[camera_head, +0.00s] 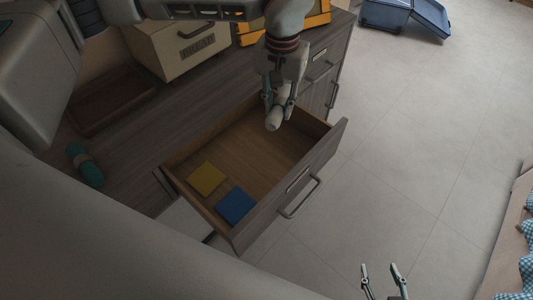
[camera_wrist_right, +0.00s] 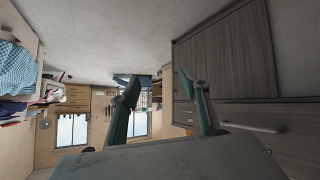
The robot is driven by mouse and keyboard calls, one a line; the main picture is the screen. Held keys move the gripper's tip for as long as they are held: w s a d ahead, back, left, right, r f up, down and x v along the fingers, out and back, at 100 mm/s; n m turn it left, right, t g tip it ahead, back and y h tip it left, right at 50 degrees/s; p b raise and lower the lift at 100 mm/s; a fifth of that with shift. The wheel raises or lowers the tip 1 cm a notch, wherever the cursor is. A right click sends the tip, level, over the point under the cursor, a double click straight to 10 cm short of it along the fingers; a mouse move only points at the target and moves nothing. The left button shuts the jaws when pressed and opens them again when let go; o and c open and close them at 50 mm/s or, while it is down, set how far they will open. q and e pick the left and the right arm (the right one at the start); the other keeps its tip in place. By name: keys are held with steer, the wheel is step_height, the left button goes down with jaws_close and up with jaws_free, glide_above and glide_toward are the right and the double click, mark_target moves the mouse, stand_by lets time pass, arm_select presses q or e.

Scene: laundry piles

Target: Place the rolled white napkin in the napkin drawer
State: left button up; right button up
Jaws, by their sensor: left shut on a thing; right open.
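The rolled white napkin (camera_head: 273,120) is held upright between the fingers of my left gripper (camera_head: 279,100), over the far part of the open drawer. The napkin drawer (camera_head: 325,148) is pulled out of the wooden cabinet. A folded yellow napkin (camera_head: 206,179) and a folded blue napkin (camera_head: 235,205) lie flat on its floor in the near part. Whether the white napkin touches the drawer floor, I cannot tell. My right gripper (camera_head: 385,281) is open and empty over the floor, away from the drawer; its spread fingers show in the right wrist view (camera_wrist_right: 168,95).
A rolled green napkin (camera_head: 86,164) lies on the cabinet top, near a brown tray (camera_head: 112,102). A beige box (camera_head: 178,52) and a yellow crate (camera_head: 252,31) stand behind. A blue open container (camera_head: 405,16) is on the floor. The drawer's far half looks bare.

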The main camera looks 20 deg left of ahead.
arm_select(q)
step_height(320, 180, down, 5)
steer(key=b, duration=0.2)
glide_above(275, 157)
step_height(275, 157, down, 9)
steer(key=shift+s+d+r, duration=0.1)
steer(key=shift+s, duration=0.05)
steer(key=shift+f, duration=0.45)
step_height(275, 157, down, 4)
steer(key=shift+f+b, duration=0.1)
steer(key=shift+b, duration=0.65)
steer(key=shift+f, duration=0.1)
steer(key=o, duration=1.1)
arm_select(e)
steer(key=shift+w+a, duration=0.5)
steer(key=shift+a, duration=0.2)
